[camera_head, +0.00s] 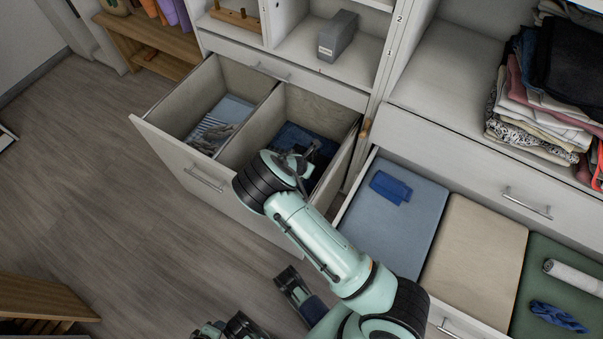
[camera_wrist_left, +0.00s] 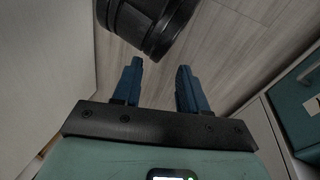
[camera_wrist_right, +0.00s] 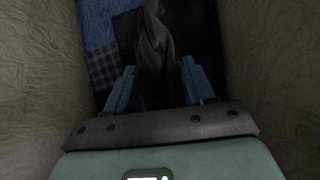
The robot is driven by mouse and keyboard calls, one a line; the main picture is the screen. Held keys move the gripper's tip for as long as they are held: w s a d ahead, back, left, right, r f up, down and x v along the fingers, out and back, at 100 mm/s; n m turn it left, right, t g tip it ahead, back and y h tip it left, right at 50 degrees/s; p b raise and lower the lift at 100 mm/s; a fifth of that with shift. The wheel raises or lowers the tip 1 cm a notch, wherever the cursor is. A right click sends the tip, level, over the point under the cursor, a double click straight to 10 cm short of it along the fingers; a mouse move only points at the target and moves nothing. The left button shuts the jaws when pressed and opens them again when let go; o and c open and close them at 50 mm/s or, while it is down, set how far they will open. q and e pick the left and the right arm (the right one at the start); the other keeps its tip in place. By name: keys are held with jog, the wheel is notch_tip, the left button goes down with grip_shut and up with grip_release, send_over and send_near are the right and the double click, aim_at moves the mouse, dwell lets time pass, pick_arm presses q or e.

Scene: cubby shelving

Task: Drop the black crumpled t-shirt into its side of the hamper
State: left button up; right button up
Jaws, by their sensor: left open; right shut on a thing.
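The hamper (camera_head: 188,174) is a pulled-out white drawer with two wooden-walled compartments. Light striped and grey clothes (camera_head: 215,125) lie in its left compartment, dark blue clothes (camera_head: 300,140) in its right one. My right gripper (camera_wrist_right: 157,75) is down inside the right compartment, walls on both sides. It is shut on the black crumpled t-shirt (camera_wrist_right: 155,45), which hangs between the fingers over blue and patchwork cloth. Whether the shirt touches the pile is unclear. In the head view my arm hides most of the shirt. My left gripper (camera_wrist_left: 160,85) is open and empty, away from the hamper.
An open drawer to the right has blue (camera_head: 405,225), beige (camera_head: 475,250) and green sections, with a small blue cloth (camera_head: 390,187) in the first. Folded clothes (camera_head: 550,90) are stacked on the shelf. A grey box (camera_head: 337,35) stands in a cubby.

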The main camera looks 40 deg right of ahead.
notch_tip(320, 180, down, 5)
jog(key=shift+r+b, duration=0.1)
jog(key=shift+b, duration=0.6)
jog(key=shift+f, duration=0.25)
pick_arm(q)
jog(key=w+f, duration=0.1)
jog(key=w+a+t, duration=0.1)
jog(key=shift+w+a+f, duration=0.15)
jog(key=shift+w+f, duration=0.15)
jog(key=shift+f, duration=0.1)
pick_arm(e)
jog(key=shift+r, duration=0.1)
jog(key=shift+f+b, duration=0.35)
jog(key=shift+f, duration=0.3)
jog(key=o, duration=1.1)
pick_arm(q)
jog(key=shift+w+a+f+y, duration=0.25)
jog(key=shift+w+f+y, duration=0.05)
jog(key=shift+w, duration=0.15)
jog(key=shift+r, duration=0.1)
pick_arm(e)
jog(key=shift+r, duration=0.15)
